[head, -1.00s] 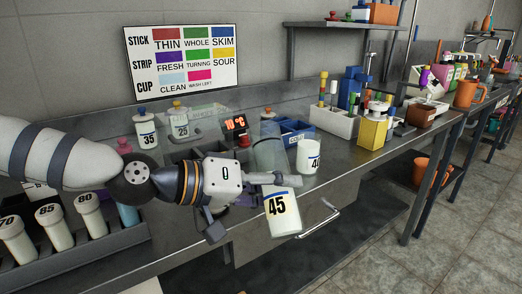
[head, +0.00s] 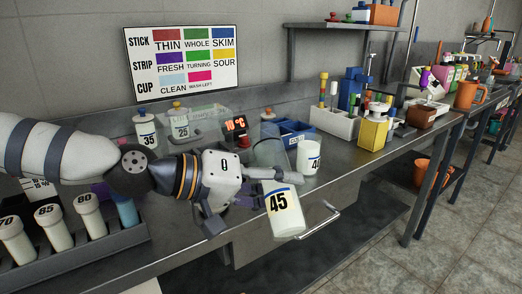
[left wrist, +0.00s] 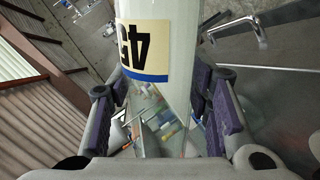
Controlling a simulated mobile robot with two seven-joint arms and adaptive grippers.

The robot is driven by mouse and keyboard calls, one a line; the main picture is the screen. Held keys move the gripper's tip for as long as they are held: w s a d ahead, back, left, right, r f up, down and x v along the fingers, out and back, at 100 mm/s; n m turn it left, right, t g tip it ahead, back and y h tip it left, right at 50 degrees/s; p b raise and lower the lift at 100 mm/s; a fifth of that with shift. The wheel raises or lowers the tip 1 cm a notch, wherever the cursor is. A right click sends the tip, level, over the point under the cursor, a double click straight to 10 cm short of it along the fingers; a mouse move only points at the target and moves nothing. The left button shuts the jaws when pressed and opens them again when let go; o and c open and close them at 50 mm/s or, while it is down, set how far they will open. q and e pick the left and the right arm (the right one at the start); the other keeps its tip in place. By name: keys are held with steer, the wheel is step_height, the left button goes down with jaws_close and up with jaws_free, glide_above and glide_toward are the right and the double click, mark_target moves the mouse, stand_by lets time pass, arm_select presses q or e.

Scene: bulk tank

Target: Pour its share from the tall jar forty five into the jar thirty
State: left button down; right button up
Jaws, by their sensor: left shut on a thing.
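The tall jar forty five (head: 284,222) is in my left gripper (head: 255,188), tilted, with its labelled white lower end toward the lower right. A clear glass part shows above the gripper fingers. In the left wrist view the jar (left wrist: 182,35) lies between the two finger pads of the left gripper (left wrist: 165,105), with white contents slanting inside clear glass. It appears held in front of the counter's front edge. I cannot make out a jar labelled thirty. A white jar (head: 308,157) with a partly hidden label starting with 4 stands just behind. My right gripper is not in view.
Jars 35 (head: 146,132) and 25 (head: 180,126) stand at the back of the counter. A grey rack (head: 75,257) with several tubes is at the front left. A blue bin (head: 291,128) and a red temperature display (head: 235,124) are behind the gripper. A drawer handle (head: 322,221) is below.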

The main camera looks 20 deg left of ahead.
mark_target(278, 166)
arm_select(q)
steer(key=shift+s+r+n+g, duration=0.1)
steer(key=shift+r+n+g, duration=0.3)
steer(key=shift+r+n, duration=0.5)
stand_by(0.4)
steer(key=shift+w+a+r+n+g+h, duration=0.1)
steer(key=shift+w+r+n+g+h, duration=0.1)
steer(key=shift+r, duration=0.35)
steer(key=shift+w+r+n+g+h, duration=0.1)
steer(key=shift+r+n+g+h, duration=0.1)
steer(key=shift+r, duration=0.3)
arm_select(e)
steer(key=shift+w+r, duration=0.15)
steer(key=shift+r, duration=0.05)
